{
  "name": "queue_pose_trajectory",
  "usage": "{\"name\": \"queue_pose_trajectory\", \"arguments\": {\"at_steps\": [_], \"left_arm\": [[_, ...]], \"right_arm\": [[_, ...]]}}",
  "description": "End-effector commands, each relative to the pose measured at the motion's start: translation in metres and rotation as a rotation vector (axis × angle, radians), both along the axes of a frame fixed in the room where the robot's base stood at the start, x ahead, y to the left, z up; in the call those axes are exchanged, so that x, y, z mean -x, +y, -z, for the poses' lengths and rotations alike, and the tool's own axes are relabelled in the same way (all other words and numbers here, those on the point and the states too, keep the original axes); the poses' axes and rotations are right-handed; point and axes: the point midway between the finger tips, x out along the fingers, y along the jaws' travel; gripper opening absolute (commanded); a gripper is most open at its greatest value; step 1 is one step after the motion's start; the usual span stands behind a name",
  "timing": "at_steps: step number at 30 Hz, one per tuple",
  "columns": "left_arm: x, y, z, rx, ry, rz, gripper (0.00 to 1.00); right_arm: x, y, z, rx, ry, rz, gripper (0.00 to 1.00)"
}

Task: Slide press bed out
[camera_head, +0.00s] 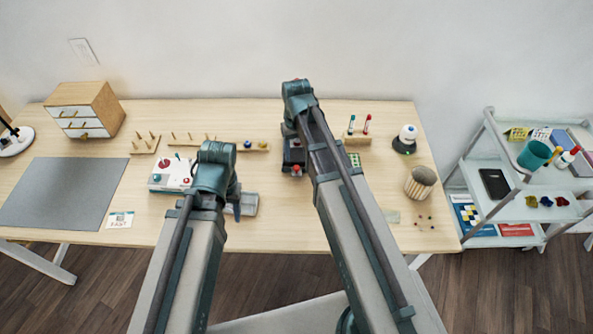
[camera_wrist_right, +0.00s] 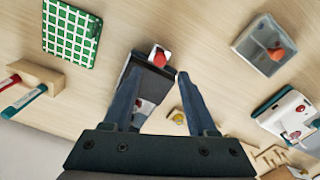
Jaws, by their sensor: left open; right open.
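The press looks like a small dark box-shaped device (camera_head: 292,152) near the middle of the table, partly hidden behind my right arm. A red knob shows at its front end. In the right wrist view the dark body (camera_wrist_right: 155,82) lies between and behind my fingers, with a white end piece and red knob (camera_wrist_right: 160,57). I cannot tell the bed's edges apart from the body. My right gripper (camera_wrist_right: 159,73) is open, its two fingertips apart over the device; I cannot tell if they touch it. My left gripper (camera_head: 237,208) is mostly hidden behind its arm, beside a grey tray.
The grey tray (camera_wrist_right: 256,57) holds an orange-red item. A white machine with red knobs (camera_head: 168,176) stands left. A striped cup (camera_head: 420,182) stands right.

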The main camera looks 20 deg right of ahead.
Motion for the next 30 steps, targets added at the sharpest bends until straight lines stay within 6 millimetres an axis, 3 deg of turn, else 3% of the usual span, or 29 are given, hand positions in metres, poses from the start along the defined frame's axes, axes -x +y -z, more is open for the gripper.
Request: {"name": "queue_pose_trajectory", "arguments": {"at_steps": [1,10,23,24,30], "left_arm": [[0.0,0.0,0.015,0.0,0.0,0.0,0.5],[0.0,0.0,0.053,0.0,0.0,0.0,0.5],[0.0,0.0,0.061,0.0,0.0,0.0,0.5],[0.0,0.0,0.061,0.0,0.0,0.0,0.5],[0.0,0.0,0.061,0.0,0.0,0.0,0.5]], "right_arm": [[0.0,0.0,0.015,0.0,0.0,0.0,0.58],[0.0,0.0,0.053,0.0,0.0,0.0,0.58],[0.0,0.0,0.061,0.0,0.0,0.0,0.58],[0.0,0.0,0.061,0.0,0.0,0.0,0.56],[0.0,0.0,0.061,0.0,0.0,0.0,0.2]]}}
